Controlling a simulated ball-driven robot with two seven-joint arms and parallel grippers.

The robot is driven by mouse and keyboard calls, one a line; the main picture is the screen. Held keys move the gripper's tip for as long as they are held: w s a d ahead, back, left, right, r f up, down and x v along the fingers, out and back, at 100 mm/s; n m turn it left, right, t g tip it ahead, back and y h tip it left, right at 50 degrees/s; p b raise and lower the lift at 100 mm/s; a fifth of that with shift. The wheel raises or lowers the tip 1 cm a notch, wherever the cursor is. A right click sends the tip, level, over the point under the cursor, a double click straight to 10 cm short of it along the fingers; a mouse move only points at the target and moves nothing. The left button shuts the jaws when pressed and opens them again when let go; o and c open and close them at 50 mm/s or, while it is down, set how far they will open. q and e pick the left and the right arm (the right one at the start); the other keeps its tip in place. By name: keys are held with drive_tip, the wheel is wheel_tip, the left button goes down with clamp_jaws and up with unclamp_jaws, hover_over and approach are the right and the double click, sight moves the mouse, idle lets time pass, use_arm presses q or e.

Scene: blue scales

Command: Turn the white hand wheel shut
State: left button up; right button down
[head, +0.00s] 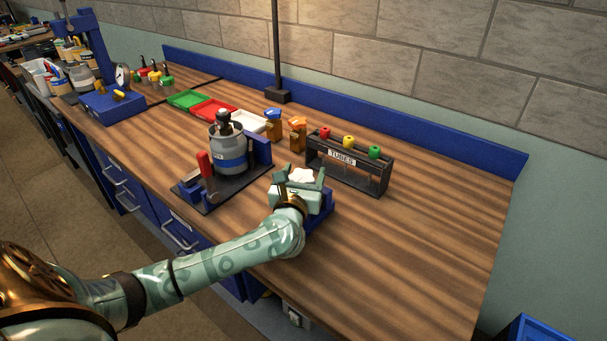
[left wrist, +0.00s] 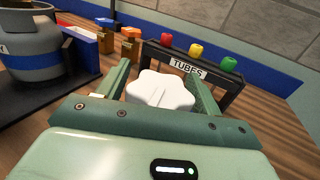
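The white hand wheel (head: 301,176) shows between the fingers of my left gripper (head: 301,181) in the head view, above a blue base (head: 325,205). In the left wrist view the lobed white wheel (left wrist: 161,90) lies between the two green fingers of the left gripper (left wrist: 158,80). The fingers stand apart on either side of it. A gap shows between the wheel and each finger, so the gripper looks open around it. The wheel's stem and lower part are hidden by my gripper. My right gripper is in neither view.
A black tube rack (head: 349,166) with red, yellow and green caps stands just behind. A grey canister (head: 229,150) on a dark plate with a red-handled lever (head: 206,170) is to the left. Orange and blue-topped jars (head: 297,136) stand behind. The right bench is clear.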

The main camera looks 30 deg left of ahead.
use_arm(q)
drive_tip(key=c, duration=0.6)
drive_tip(key=shift+d+m+t+h, duration=0.15)
drive_tip(key=shift+m+t+h, duration=0.25)
drive_tip(key=shift+m+h, duration=0.6)
drive_tip(key=o, duration=0.9)
drive_tip(key=shift+o, duration=0.2)
drive_tip(key=p+v, duration=0.1)
drive_tip(key=v, duration=1.5)
drive_tip(key=shift+p, duration=0.3)
drive_tip(key=shift+s+r, duration=0.1)
drive_tip(key=shift+s, duration=0.05)
